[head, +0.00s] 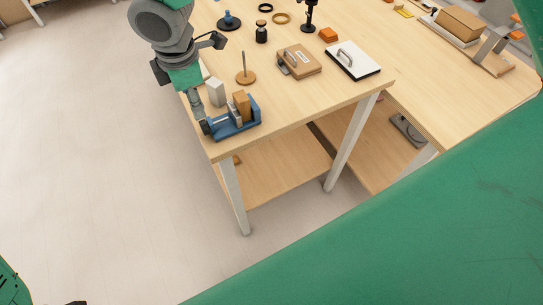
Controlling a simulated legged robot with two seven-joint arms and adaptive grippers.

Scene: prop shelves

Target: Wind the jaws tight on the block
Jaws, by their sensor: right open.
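A small blue vise (246,130) stands at the near left corner of the wooden table. A tan-orange block (242,106) stands upright in it by the jaws. Whether both jaws touch the block is too small to tell. My right gripper (203,126) hangs down at the left end of the vise, where the handle side is. It is open, and its fingertips are small and partly hidden, so contact with the handle cannot be made out. My left gripper is out of view.
A pale block (216,93) stands behind the vise. A round wooden base with a peg (245,78), a cardboard box (302,62) and a white board with a handle (353,60) are farther back. The table front right of the vise is clear.

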